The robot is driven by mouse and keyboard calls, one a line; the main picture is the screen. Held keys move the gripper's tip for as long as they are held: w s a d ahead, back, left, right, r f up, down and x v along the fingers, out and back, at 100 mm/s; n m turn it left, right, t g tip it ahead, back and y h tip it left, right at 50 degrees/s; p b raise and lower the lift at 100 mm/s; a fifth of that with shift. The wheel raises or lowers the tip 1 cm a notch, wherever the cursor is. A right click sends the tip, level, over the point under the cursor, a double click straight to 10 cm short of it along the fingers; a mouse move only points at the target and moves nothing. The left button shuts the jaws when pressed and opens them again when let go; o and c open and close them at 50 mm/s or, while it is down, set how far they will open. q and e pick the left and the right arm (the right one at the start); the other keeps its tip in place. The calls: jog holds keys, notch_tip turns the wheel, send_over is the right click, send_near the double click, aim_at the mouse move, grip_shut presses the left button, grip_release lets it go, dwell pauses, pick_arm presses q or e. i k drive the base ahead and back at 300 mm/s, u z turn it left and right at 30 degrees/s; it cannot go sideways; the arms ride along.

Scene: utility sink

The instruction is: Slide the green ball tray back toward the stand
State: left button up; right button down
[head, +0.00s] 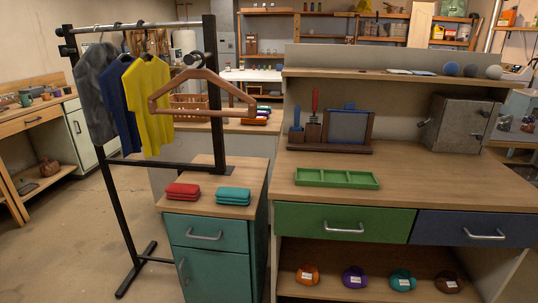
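The green tray (337,183) lies flat on the wooden workbench, near its front edge. It is long and low, with several compartments that look empty. The wooden stand (316,147) is behind the tray, toward the back of the bench. It holds a blue-handled tool (297,131), a red-handled tool (315,104) and a framed grey panel (348,126). A strip of bare bench separates tray and stand. Neither of my grippers is in view.
A grey metal box (458,123) stands right of the stand. A clothes rack (112,190) with a wooden hanger (200,92) and a teal cabinet (208,234) bearing folded cloths are left. The bench right of the tray is clear.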

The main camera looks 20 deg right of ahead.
aim_at(324, 177)
jog(key=z, duration=1.25)
jog(key=k, duration=0.6)
jog(key=z, duration=0.7)
jog(key=i, duration=1.65)
jog(key=u, duration=0.35)
